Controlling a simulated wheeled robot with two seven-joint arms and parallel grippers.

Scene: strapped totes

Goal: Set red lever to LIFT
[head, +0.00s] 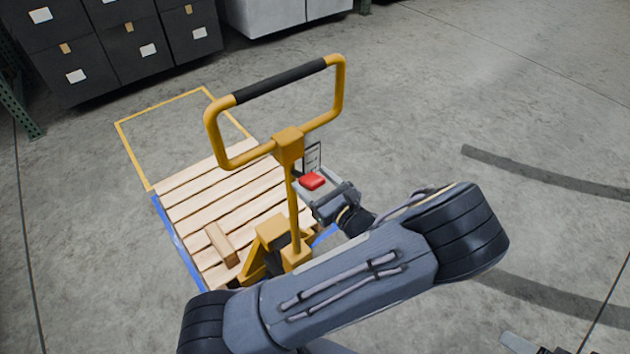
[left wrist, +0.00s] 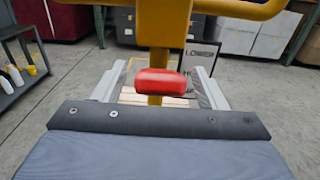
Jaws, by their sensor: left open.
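The red lever (head: 313,181) sits beside the yellow post of a pallet jack (head: 288,146), below its loop handle. My left gripper (head: 317,188) is at the lever, with its arm coming across the front. In the left wrist view, the red lever (left wrist: 158,82) shows between the two open fingers (left wrist: 157,90), with a gap on each side. A placard (left wrist: 201,56) behind it reads "LOWER"; the rest of its text is hidden. At the bottom right of the head view, a small grey and black part (head: 530,344) may be my right gripper, mostly cut off.
A wooden pallet (head: 205,203) with blue edges lies under the jack, beside a yellow floor outline (head: 122,150). Dark boxes (head: 110,40) stand at the back left. A shelf with bottles (left wrist: 20,75) is at left in the wrist view. The floor to the right is clear.

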